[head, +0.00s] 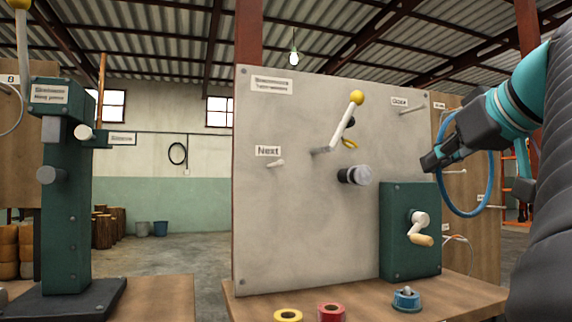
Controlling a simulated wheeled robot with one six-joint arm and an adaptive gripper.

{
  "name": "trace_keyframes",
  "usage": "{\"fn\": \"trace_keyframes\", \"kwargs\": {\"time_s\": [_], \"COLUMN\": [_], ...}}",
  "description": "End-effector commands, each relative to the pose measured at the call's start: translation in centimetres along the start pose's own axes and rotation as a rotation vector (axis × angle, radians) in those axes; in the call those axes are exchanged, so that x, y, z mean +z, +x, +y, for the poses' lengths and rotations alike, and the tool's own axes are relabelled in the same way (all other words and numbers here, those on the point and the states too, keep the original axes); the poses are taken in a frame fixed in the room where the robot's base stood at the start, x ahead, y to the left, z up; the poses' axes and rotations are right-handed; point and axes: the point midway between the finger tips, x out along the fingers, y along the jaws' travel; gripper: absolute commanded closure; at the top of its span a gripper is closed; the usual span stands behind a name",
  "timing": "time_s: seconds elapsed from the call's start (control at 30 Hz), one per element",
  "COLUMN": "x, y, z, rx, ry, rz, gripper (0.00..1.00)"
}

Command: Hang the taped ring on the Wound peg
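A large thin blue ring (491,178) hangs upright from my gripper (428,162) at the right. My gripper appears shut on the upper left of the ring, in front of the right side of the grey board. I cannot make out tape on the ring. A short pale peg (275,163) sticks out under a label on the left of the grey board, and another peg (412,110) is under a label at its upper right. The ring is apart from both. I cannot read the word Wound on any label.
The grey board (300,225) carries a yellow-knobbed lever (347,118) and a dark-and-silver knob (354,175). A green crank box (410,258) stands at its lower right. A green machine (66,200) stands left.

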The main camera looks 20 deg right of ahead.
Motion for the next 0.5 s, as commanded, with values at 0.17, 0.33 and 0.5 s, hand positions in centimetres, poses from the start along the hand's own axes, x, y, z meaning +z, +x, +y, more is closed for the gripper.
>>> {"fn": "trace_keyframes", "kwargs": {"time_s": [0.17, 0.33, 0.5], "x": [0.1, -0.7, -1.6], "y": [-0.5, -1.7, -3.2], "z": [0.0, 0.1, 0.1], "rx": [0.001, 0.002, 0.003], "ry": [0.000, 0.001, 0.000], "rz": [0.001, 0.001, 0.001], "gripper": [1.00, 1.00, 1.00]}}
